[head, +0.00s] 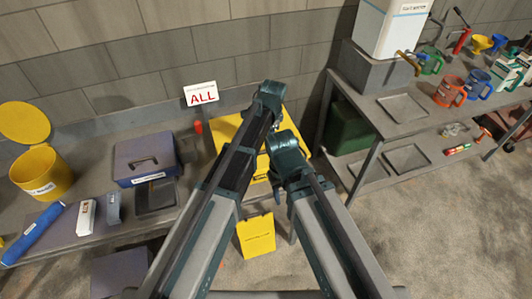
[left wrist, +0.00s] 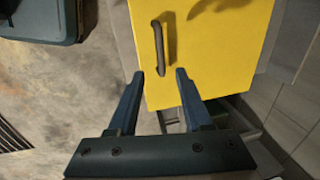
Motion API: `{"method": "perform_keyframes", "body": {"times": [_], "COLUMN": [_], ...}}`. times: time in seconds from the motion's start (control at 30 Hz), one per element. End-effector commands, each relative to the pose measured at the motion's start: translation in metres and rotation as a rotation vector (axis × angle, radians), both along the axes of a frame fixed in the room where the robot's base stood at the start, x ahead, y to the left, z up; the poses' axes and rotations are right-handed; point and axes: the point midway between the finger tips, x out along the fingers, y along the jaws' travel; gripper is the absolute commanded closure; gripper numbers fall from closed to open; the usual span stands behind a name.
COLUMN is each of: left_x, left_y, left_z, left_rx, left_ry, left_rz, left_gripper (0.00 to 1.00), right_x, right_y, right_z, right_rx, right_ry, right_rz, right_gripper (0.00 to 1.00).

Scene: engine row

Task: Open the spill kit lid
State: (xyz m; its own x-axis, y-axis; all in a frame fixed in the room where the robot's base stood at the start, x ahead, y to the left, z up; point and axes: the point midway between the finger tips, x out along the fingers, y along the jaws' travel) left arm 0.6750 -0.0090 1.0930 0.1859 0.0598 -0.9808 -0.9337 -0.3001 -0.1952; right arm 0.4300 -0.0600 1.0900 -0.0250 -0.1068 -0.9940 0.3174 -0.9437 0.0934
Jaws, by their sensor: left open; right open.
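The yellow spill kit (head: 225,128) stands on the bench at the back, largely hidden behind my two arms in the head view. In the left wrist view its flat yellow lid (left wrist: 215,60) carries a dark bar handle (left wrist: 158,45). The lid looks shut. My left gripper (left wrist: 160,73) is open and empty; its fingertips are near the lid's edge, just short of the handle, and the handle lines up between them. My right gripper (head: 281,128) is over the kit in the head view, open, its fingers small and partly hidden by the wrist.
A sign reading ALL (head: 201,94) stands behind the bench. Left are a blue-grey case (head: 146,158), a tray (head: 156,197) and an open yellow bin (head: 41,174). A second bench with trays (head: 403,108) and colored jugs stands right, a green container (head: 348,128) below. A yellow panel (head: 256,236) stands below.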

Motion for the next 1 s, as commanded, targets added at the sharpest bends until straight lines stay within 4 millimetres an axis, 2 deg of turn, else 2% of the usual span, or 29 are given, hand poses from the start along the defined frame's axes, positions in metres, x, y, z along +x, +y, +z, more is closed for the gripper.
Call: {"method": "perform_keyframes", "body": {"times": [0.03, 0.6, 0.77, 1.0], "left_x": [0.002, 0.017, 0.019, 0.019], "left_y": [0.000, 0.005, 0.006, 0.006], "left_z": [-0.015, -0.092, -0.100, -0.100], "left_rx": [0.000, 0.000, 0.000, 0.000], "left_ry": [0.000, 0.000, 0.000, 0.000], "left_rz": [0.001, 0.000, 0.000, 0.000], "left_gripper": [0.50, 0.50, 0.50, 0.50], "right_x": [0.000, 0.000, 0.000, 0.000], "right_y": [0.000, 0.000, 0.000, 0.000], "right_z": [-0.015, -0.092, -0.100, -0.100], "right_rx": [-0.001, -0.002, -0.002, -0.002], "right_ry": [0.000, 0.000, 0.000, 0.000], "right_rz": [0.002, 0.010, 0.010, 0.010], "right_gripper": [0.50, 0.50, 0.50, 0.50]}}
